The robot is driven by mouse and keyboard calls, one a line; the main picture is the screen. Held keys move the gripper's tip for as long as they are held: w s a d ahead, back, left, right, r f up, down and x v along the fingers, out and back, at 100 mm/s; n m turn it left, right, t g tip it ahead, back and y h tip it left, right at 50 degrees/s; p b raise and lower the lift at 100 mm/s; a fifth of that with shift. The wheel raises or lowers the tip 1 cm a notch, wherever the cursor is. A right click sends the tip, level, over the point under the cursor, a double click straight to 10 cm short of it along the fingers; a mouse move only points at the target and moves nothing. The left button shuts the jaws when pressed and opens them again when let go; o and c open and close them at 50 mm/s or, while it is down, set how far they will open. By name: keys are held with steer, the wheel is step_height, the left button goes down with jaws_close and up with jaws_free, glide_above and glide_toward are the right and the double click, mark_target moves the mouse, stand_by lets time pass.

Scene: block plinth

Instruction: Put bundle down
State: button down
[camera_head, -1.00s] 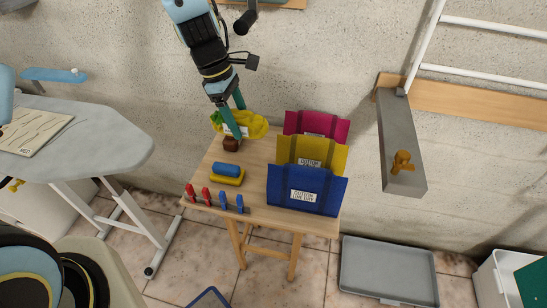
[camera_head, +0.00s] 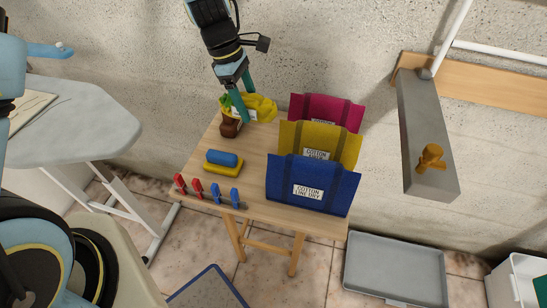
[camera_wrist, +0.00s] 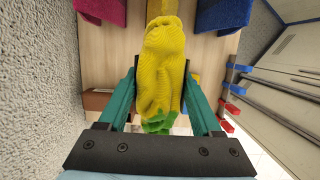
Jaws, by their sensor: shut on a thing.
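The bundle (camera_head: 258,106) is a soft yellow roll with a green end, like a rolled pair of socks. My gripper (camera_head: 243,110) is shut on it at the back left of the small wooden table (camera_head: 257,150). In the wrist view the bundle (camera_wrist: 163,62) lies between my two teal fingers, its green end toward my palm. Whether it touches the tabletop I cannot tell.
Pink (camera_head: 328,110), yellow (camera_head: 318,145) and blue (camera_head: 312,183) labelled fabric holders stand on the table's right side. A brown object (camera_head: 230,125) is beside the bundle. A blue-and-yellow block (camera_head: 222,163) and red and blue pegs (camera_head: 207,191) are nearer the front.

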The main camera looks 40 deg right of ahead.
mark_target(256, 152)
step_height(256, 152, down, 4)
steer(key=b, duration=0.3)
steer(key=shift+r, duration=0.1)
step_height(256, 152, down, 10)
steer(key=shift+p, duration=0.65)
steer(key=shift+c, duration=0.3)
jaws_free()
steer(key=b+v, duration=0.1)
steer(key=v, duration=1.1)
steer(key=shift+r, duration=0.1)
